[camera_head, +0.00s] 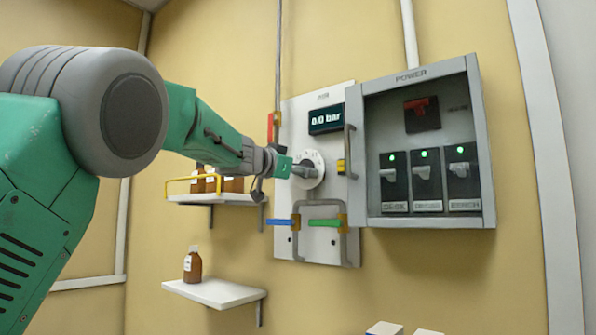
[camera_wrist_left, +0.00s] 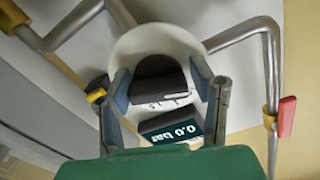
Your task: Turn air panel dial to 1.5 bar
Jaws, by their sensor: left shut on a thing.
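The air panel (camera_head: 342,190) is a pale board on the yellow wall, with a dark display (camera_head: 326,118) that reads 0.0 bar. Its round white dial (camera_head: 316,160) carries a grey knob below the display. My left gripper (camera_head: 300,170) is at the dial, shut on the knob. In the left wrist view the gripper's fingers (camera_wrist_left: 163,95) stand on both sides of the dark knob (camera_wrist_left: 158,68), in front of the white dial disc (camera_wrist_left: 145,42). The display also shows there (camera_wrist_left: 172,128), upside down. The right gripper is in neither view.
A grey power box (camera_head: 420,145) with several switches and green lights is right of the panel. Blue (camera_head: 283,222) and green (camera_head: 325,222) valve handles sit below the dial. Two white shelves hold brown bottles; one bottle (camera_head: 192,265) stands on the lower shelf (camera_head: 222,293).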

